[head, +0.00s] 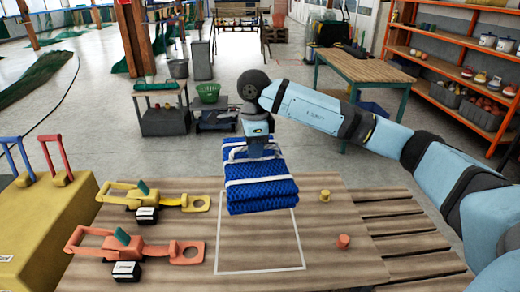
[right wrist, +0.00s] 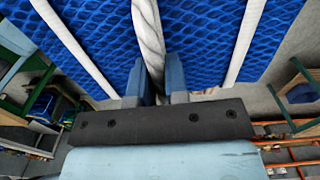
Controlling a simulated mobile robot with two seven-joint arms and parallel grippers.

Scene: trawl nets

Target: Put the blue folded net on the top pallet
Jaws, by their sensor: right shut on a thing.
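The blue folded net (head: 262,190) with white bands hangs from my right gripper (head: 257,136) in the head view. It appears above the far part of the wooden pallet top (head: 345,265), near a white outlined rectangle (head: 217,250); the gap beneath it is hard to judge. In the right wrist view, the fingers of my right gripper (right wrist: 160,80) are shut on a white band in the middle of the blue net (right wrist: 210,40). My left gripper is not in view.
A yellow tool (head: 150,199) and an orange tool (head: 130,248) lie left of the rectangle. A yellow peg (head: 325,195) and an orange peg (head: 343,241) stand to its right. A yellow case (head: 40,225) is at far left. The rectangle's inside is clear.

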